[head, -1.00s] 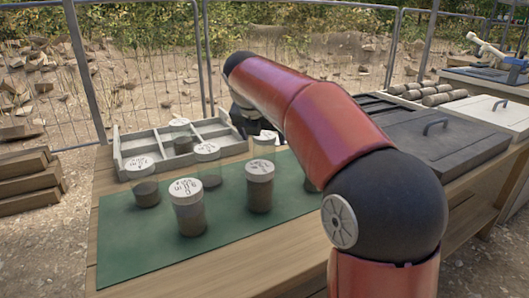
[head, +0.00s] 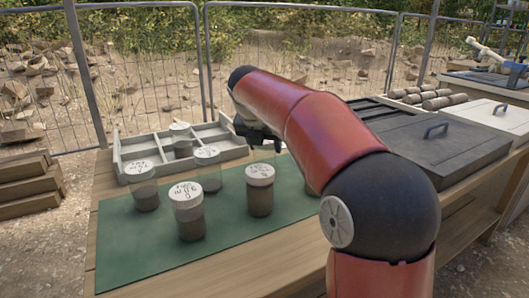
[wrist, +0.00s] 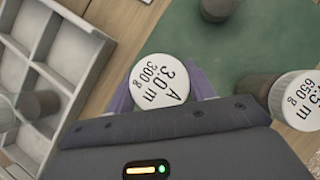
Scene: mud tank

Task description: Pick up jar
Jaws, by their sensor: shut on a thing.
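In the wrist view, a jar (wrist: 162,82) with a white lid marked "A 3.0 m 300 g" sits between the purple fingers of my gripper (wrist: 165,90). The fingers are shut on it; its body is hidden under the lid. In the head view, my gripper (head: 258,134) is at the far side of the green mat (head: 130,255), beside the grey divided tray; my arm hides part of it. Whether the held jar touches the mat cannot be told.
Other white-lidded jars stand close by on the mat: one front centre (head: 188,212), one right (head: 260,192), one left (head: 143,188), one behind (head: 207,172). Another jar (head: 181,140) stands in the divided tray (head: 130,150). A dark lidded box (head: 430,140) is at the right.

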